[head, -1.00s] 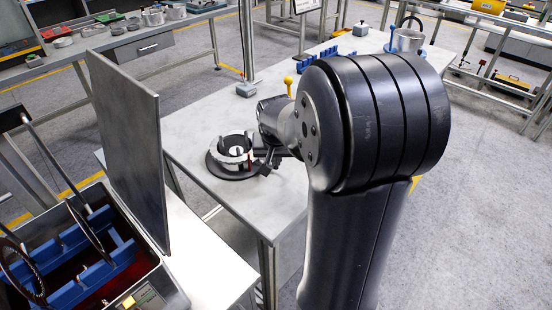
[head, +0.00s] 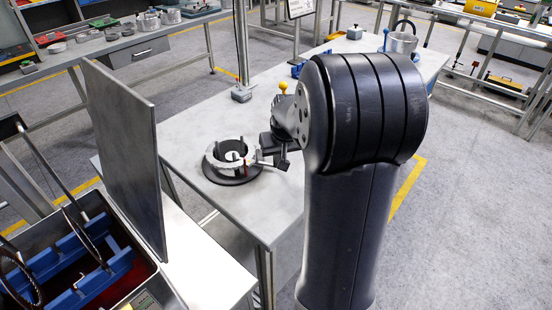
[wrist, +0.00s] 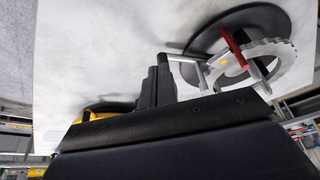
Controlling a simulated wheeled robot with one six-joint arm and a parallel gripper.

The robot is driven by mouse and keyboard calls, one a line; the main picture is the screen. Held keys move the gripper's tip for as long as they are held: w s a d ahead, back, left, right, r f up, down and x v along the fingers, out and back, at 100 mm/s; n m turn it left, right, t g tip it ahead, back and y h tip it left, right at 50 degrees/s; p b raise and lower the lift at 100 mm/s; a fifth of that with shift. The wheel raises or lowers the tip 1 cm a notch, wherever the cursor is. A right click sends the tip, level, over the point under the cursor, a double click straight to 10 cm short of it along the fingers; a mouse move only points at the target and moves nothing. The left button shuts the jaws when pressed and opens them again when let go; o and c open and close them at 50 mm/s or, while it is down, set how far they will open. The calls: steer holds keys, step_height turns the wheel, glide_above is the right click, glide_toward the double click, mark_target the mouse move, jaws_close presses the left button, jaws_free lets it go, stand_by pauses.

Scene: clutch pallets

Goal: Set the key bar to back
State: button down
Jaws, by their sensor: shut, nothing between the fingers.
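A pale toothed ring (head: 213,151) stands on a round dark base (head: 232,180) on the grey table. A small red bar (head: 246,162) sits at its right side; the wrist view shows this red bar (wrist: 233,45) lying across the ring's edge (wrist: 285,62). I cannot tell for sure that it is the key bar. My gripper (head: 281,160) is low over the table, just right of the ring. In the wrist view my dark fingers (wrist: 158,82) are together and empty, beside a pale bracket (wrist: 188,66) on the ring's side. Whether they touch it is unclear.
A yellow-knobbed post (head: 283,88) stands behind my gripper. A small grey block (head: 241,94) and a metal pot (head: 401,44) are farther back. An upright dark panel (head: 125,150) and an open case (head: 150,270) are at left. The table's front-left is clear.

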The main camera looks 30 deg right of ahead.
steer(key=shift+w+d+n+y, duration=0.4)
steer(key=shift+w+d+n, duration=0.6)
steer(key=shift+w+d+n+y, duration=0.2)
steer(key=shift+w+d+n, duration=0.25)
steer(key=shift+w+n, duration=0.2)
steer(key=shift+w+d+n+y, duration=0.2)
steer(key=shift+w+d+n, duration=0.3)
steer(key=shift+w, duration=0.2)
steer(key=shift+w+d+n+y, duration=0.25)
steer(key=shift+w+d+n, duration=0.05)
steer(key=shift+w+n, duration=0.4)
steer(key=shift+w+d+n+y, duration=0.25)
steer(key=shift+w+n, duration=0.3)
steer(key=shift+w, duration=0.2)
steer(key=shift+w+d+n+g+y, duration=0.2)
steer(key=shift+w+n, duration=0.35)
steer(key=shift+w, duration=0.2)
steer(key=shift+w+d+n+g+y, duration=0.1)
steer(key=shift+w+n+g, duration=0.1)
steer(key=shift+w+n, duration=0.45)
steer(key=shift+w, duration=0.15)
